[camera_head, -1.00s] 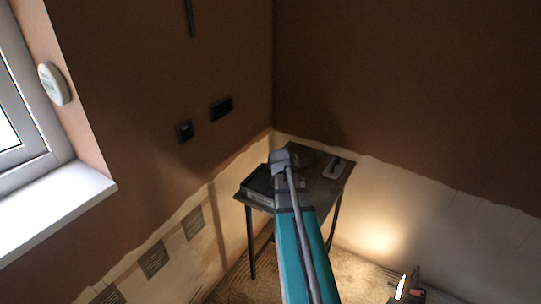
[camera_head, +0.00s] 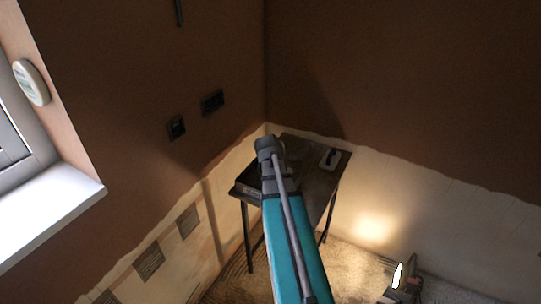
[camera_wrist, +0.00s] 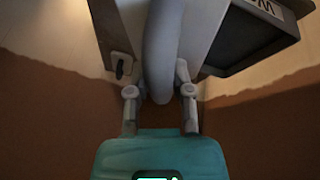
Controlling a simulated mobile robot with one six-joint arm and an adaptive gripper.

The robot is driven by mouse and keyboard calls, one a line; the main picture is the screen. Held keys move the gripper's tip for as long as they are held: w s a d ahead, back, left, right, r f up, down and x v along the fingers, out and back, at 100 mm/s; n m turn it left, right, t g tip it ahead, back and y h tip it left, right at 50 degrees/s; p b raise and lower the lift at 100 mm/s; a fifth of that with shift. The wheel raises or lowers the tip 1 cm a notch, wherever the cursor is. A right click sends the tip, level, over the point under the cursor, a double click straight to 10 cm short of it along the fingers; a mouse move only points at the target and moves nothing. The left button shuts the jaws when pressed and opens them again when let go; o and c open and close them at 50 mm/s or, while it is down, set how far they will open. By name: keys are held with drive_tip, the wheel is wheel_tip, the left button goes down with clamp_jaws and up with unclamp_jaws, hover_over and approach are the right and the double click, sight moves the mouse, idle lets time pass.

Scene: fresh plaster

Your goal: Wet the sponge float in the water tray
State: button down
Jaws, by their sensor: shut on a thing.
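The water tray (camera_head: 248,189) is a black box with a white label on the left of a small dark table, partly hidden behind my arm. In the wrist view the tray (camera_wrist: 252,40) is at the upper right, its label cut by the frame edge. My gripper (camera_wrist: 160,92) is shut on what looks like the sponge float, a thick grey curved handle (camera_wrist: 160,45) with a pale board (camera_wrist: 200,30) behind it. The float is beside the tray in that view; its height above the table is unclear. In the head view my gripper (camera_head: 270,145) hides the float.
A pale trowel with a dark handle (camera_head: 330,160) lies on the right of the table (camera_head: 312,185). Brown plastered walls meet behind the table. A window sill (camera_head: 50,215) is at left. A lit work lamp (camera_head: 402,278) stands on the floor at lower right.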

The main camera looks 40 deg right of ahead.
drive_tip(key=shift+w+d+f+n+t, duration=0.1)
drive_tip(key=shift+w+d+n+t, duration=0.15)
drive_tip(key=shift+w+n, duration=0.45)
drive_tip(key=w+d+f+n+t+y+b, duration=0.1)
drive_tip(key=w+d+n+y, duration=0.1)
drive_tip(key=w+n, duration=0.4)
drive_tip(key=w+d+n+t+y+b, duration=0.1)
drive_tip(key=w+d+n+t+y, duration=0.1)
drive_tip(key=w+n, duration=0.4)
drive_tip(key=shift+d+f+n+y, duration=0.3)
drive_tip(key=shift+d+f+n, duration=0.1)
drive_tip(key=shift+n, duration=0.1)
drive_tip(key=shift+s+f, duration=0.1)
drive_tip(key=shift+f, duration=0.05)
drive_tip(key=shift+f+b, duration=2.85)
drive_tip(key=shift+b, duration=0.15)
drive_tip(key=shift+f+b, duration=0.5)
drive_tip(key=shift+b, duration=0.05)
idle(0.3)
drive_tip(key=shift+r, duration=0.15)
wheel_tip(320, 180, up, 7)
drive_tip(key=p, duration=0.7)
idle(0.3)
